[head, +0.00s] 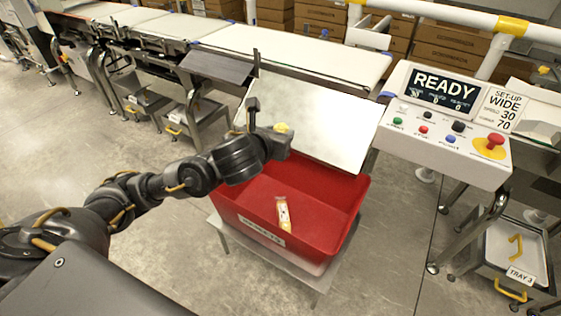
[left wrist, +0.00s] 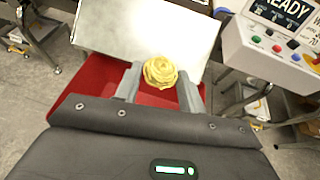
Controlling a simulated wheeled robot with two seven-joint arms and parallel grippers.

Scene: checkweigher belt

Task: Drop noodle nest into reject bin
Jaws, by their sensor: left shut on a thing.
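The noodle nest (left wrist: 160,71) is a yellow coiled bundle held between the two grey fingers of my left gripper (left wrist: 159,84). In the head view the nest (head: 281,128) shows only as a small yellow patch at the tip of my left gripper (head: 271,131). My left gripper is shut on it, above the back left part of the red reject bin (head: 262,238). The bin is open at the top, and a small yellow and white packet (head: 283,212) lies inside it. The bin also shows in the left wrist view (left wrist: 95,88). My right gripper is not in view.
A pale sloping plate (head: 318,125) comes down to the bin's back edge. A control panel (head: 447,122) reading READY stands to the right. The conveyor belt (head: 290,52) runs behind. The bin sits on a low stand (head: 303,277), with clear floor to its right.

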